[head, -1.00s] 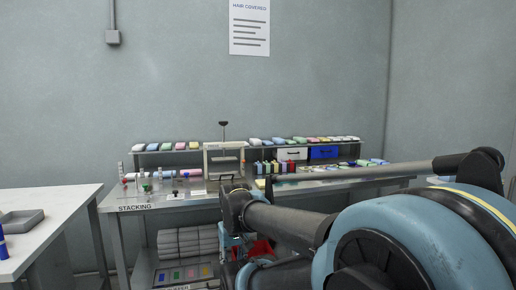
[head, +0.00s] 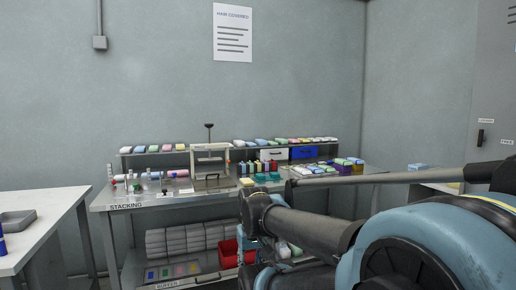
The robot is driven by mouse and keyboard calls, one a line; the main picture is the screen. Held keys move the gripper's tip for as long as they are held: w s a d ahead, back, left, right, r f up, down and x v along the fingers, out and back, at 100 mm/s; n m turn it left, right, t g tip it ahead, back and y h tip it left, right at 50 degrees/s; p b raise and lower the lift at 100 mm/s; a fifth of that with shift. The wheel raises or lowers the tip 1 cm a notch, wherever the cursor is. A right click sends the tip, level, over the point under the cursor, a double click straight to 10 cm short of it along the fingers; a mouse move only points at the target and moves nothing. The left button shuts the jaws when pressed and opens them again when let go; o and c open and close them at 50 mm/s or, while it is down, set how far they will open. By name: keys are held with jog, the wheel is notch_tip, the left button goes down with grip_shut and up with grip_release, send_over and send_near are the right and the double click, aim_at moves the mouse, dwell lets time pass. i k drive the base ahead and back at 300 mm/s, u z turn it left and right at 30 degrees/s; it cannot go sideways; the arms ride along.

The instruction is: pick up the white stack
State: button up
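Several pale grey-white stacks (head: 185,240) lie piled in rows on the lower shelf of the steel bench, at the middle left of the head view. Small white packs (head: 127,150) also sit at the left end of the bench's raised rack, among coloured ones. I cannot tell which of these is the white stack. My arm reaches in from the right and covers the right part of the lower shelf. I cannot make out my gripper's fingers.
The steel bench (head: 145,200) marked STACKING holds a press-like frame (head: 211,160), bottles and packs. A red bin (head: 228,254) stands on its lower shelf. A white table (head: 45,215) with a grey tray (head: 17,222) is at left, with a floor gap between.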

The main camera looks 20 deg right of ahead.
aim_at(239, 144)
jog(key=z, duration=0.25)
jog(key=i, duration=0.85)
